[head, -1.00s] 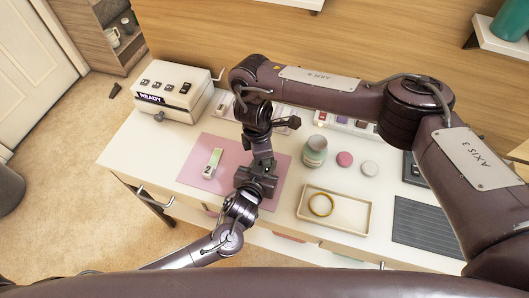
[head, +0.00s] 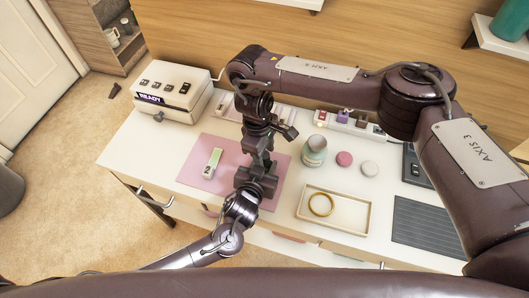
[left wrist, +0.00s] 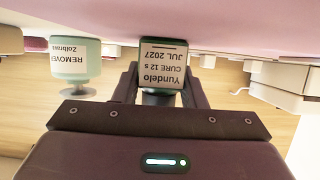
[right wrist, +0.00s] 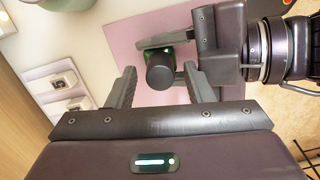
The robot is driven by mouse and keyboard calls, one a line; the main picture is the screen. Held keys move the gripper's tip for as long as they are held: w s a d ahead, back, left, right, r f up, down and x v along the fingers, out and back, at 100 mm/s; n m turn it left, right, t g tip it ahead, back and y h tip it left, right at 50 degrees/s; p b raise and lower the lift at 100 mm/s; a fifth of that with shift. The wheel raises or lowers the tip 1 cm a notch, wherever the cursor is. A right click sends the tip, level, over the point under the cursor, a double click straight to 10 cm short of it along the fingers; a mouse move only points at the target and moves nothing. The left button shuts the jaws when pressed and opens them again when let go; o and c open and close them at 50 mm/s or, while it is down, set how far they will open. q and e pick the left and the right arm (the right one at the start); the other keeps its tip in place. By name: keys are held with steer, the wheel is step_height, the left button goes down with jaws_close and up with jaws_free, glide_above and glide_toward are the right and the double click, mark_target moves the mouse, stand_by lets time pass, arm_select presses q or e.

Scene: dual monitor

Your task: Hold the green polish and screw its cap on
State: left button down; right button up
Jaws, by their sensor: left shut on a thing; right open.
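The green polish bottle (left wrist: 163,66) shows in the left wrist view with a label reading Yundelo, JUL 2027, CURE 12 s. My left gripper (left wrist: 160,88) is shut on it, above the pink mat (head: 200,178). A dark round cap (right wrist: 160,77) sits at the bottle's top in the right wrist view; how tightly it is seated cannot be told. My right gripper (right wrist: 161,88) is open, its fingers on either side of the cap with gaps. In the head view the right gripper (head: 258,155) is just above the left one (head: 256,182), and the bottle is hidden between them.
A green-and-white block marked 2 (head: 212,163) stands on the mat. The remover jar (head: 314,151), a pink disc (head: 345,159) and a pale disc (head: 370,168) stand to the right. A tray (head: 357,226) holds a gold ring. A white device (head: 170,92) stands at the back left.

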arm_select(q)
steer(key=shift+a, duration=0.1)
arm_select(e)
step_height(320, 180, up, 3)
steer(key=shift+r, duration=0.15)
steer(key=shift+o, duration=0.6)
steer(key=r+n, duration=0.1)
steer(key=n, duration=0.2)
steer(key=shift+a+r, duration=0.1)
steer(key=shift+r, duration=0.05)
step_height(320, 180, up, 6)
steer(key=s+n+t, duration=0.1)
steer(key=n, duration=1.3)
steer(key=shift+a+n+t+y, duration=0.3)
steer(key=shift+t, duration=0.1)
steer(key=shift+s, duration=0.1)
steer(key=f, duration=0.4)
steer(key=w+f, duration=0.1)
steer(key=f, duration=0.7)
steer(key=shift+w+d, duration=0.15)
steer(key=shift+d, duration=0.2)
